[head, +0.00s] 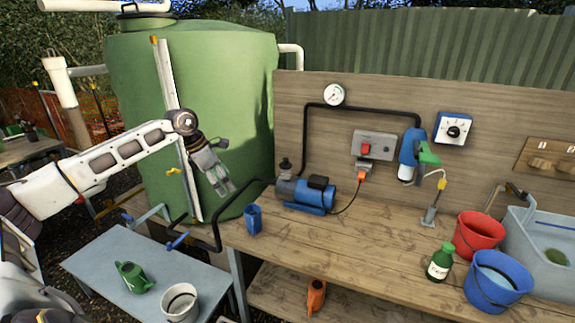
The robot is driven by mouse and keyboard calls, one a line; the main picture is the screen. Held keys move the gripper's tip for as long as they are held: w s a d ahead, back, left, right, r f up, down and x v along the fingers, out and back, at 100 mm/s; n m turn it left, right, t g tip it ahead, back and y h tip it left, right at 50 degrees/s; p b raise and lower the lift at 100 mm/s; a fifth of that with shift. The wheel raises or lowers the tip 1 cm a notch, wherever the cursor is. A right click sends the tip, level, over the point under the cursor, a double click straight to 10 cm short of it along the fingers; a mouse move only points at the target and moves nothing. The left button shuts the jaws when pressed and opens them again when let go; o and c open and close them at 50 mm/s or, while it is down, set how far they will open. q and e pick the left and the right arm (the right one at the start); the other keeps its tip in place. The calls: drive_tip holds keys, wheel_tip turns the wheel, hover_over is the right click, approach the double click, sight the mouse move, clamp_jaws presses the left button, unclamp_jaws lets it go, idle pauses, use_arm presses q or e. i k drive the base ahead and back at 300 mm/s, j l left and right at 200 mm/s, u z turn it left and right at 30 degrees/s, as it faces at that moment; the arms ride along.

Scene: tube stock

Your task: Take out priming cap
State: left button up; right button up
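The blue pump (305,194) sits on the wooden bench against the board. A small dark cap (285,163) stands upright on top of the pump's left end; I take it to be the priming cap. My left gripper (227,191) hangs in front of the green tank, left of the pump and apart from the cap. Its fingers point down and slightly right. The fingertips look parted, with nothing seen between them. My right gripper is not in view.
A blue cup (254,219) stands on the bench left of the pump. Black pipes run beside and above it. Red (479,233) and blue (497,279) buckets and a green bottle (440,262) stand at the right. The middle of the bench (345,245) is clear.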

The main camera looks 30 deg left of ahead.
sight(285, 165)
drive_tip(key=i+j, duration=0.1)
drive_tip(key=i, duration=0.55)
drive_tip(key=i+j, duration=0.1)
drive_tip(key=i, duration=0.6)
